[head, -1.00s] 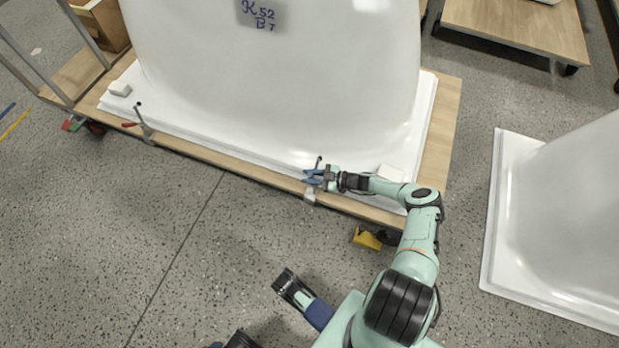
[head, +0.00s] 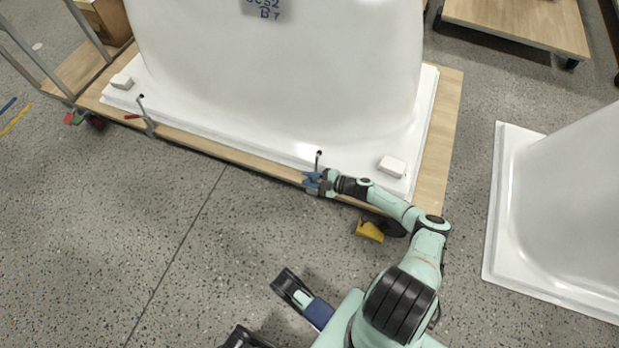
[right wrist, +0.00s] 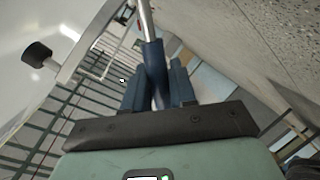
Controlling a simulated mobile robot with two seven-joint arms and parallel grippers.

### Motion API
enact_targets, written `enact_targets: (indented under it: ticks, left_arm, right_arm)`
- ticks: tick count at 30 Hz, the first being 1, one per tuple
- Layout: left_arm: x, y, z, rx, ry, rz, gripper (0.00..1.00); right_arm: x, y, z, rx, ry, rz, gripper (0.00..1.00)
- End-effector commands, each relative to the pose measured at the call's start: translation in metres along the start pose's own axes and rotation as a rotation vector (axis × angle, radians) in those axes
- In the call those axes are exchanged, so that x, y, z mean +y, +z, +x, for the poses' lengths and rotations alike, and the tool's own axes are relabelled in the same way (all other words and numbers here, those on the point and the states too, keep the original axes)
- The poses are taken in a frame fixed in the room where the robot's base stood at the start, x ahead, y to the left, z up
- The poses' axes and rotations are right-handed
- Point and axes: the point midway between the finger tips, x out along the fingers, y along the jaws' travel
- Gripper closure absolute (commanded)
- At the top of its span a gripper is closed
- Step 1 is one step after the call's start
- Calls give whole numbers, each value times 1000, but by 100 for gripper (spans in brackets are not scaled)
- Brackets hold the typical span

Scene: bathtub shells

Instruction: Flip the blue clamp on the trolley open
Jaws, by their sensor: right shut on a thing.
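The blue clamp sits at the front edge of the wooden trolley (head: 440,150), by the white tub's rim. Its dark tip (head: 319,154) shows above my right gripper (head: 312,183) in the head view. In the right wrist view its blue-sleeved metal handle (right wrist: 153,58) runs between the fingers of my right gripper (right wrist: 159,85), which is shut on it. A black rubber tip (right wrist: 37,54) on a rod shows at the left, near the white rim. The clamp's base is mostly hidden behind the gripper.
A red-handled clamp (head: 147,118) stands further left on the same trolley edge. White blocks (head: 392,166) lie on the tub's rim. A yellow wheel part (head: 369,231) sticks out below the trolley. Another white tub (head: 560,210) stands at the right. The floor in front is clear.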

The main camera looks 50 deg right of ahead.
Motion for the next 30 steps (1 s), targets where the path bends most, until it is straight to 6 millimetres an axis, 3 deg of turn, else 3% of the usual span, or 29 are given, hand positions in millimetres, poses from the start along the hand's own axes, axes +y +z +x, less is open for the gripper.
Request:
enact_targets:
  ticks: [11,12,13,23,26,30]
  left_arm:
    - [-1,1,0,-3,-2,-2,37]
    - [-1,1,0,-2,-2,-2,37]
    - [-1,1,0,-2,-2,-2,37]
    - [0,0,0,-1,-1,-1,37]
    - [2,-2,-3,8,3,1,37]
    - [8,-11,-10,36,15,8,37]
  right_arm:
    - [-4,-2,2,4,-8,-12,100]
    - [-4,-2,2,4,-9,-12,65]
    - [-4,-2,2,3,-9,-12,55]
    - [-2,0,-1,-1,-3,-10,54]
    - [-1,0,-10,-2,-3,-9,54]
    - [0,0,-36,-4,-2,-8,54]
